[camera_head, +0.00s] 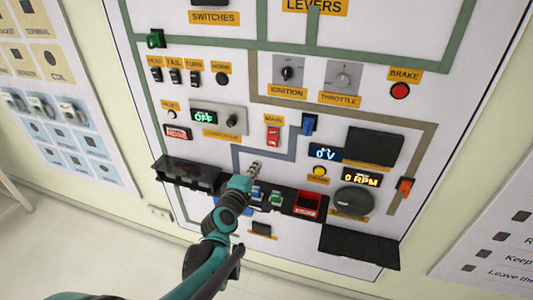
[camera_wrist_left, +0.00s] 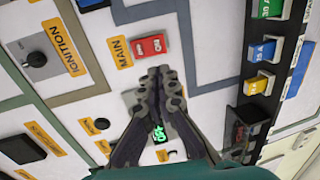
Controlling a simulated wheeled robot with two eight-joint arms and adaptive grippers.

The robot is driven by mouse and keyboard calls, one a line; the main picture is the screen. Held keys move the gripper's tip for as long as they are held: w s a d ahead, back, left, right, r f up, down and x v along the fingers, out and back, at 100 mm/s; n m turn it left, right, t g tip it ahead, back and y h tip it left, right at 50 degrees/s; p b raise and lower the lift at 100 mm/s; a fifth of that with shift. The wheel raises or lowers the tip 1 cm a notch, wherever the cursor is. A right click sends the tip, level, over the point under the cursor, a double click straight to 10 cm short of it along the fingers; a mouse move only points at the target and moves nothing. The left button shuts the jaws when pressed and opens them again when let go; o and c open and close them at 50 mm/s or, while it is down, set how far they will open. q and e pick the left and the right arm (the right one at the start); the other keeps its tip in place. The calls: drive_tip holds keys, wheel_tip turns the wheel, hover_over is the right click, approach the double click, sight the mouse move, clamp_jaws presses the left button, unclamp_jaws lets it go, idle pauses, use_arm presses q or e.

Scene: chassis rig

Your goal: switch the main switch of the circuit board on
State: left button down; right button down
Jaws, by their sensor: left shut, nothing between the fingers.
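The main switch (camera_head: 273,136) is a small red rocker on the white circuit board (camera_head: 220,60), under an orange MAIN label (camera_head: 273,120). It also shows in the left wrist view (camera_wrist_left: 149,46), just beyond the fingertips. I cannot tell its on or off position. My left gripper (camera_head: 256,167) is shut and empty, below and slightly left of the switch in the head view. In the left wrist view the closed fingertips (camera_wrist_left: 159,72) point toward the switch, with a small apparent gap between them. My right gripper is not in view.
A blue switch (camera_head: 309,124) stands right of the main switch. A green OFF display (camera_head: 204,117) is to the left. Displays read 0 V (camera_head: 325,153) and 0 RPM (camera_head: 361,179). A black tray (camera_head: 185,174) juts out below, near my left arm.

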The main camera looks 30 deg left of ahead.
sight(272, 145)
use_arm(q)
drive_tip(key=b+x, duration=0.4)
drive_tip(key=x, duration=0.9)
drive_tip(key=shift+f, duration=0.15)
drive_tip(key=shift+w+a, duration=0.1)
drive_tip(key=shift+w, duration=0.35)
drive_tip(key=shift+w+a+f+b, duration=0.1)
drive_tip(key=shift+w+f+b, duration=0.2)
drive_tip(key=shift+w+b, duration=0.15)
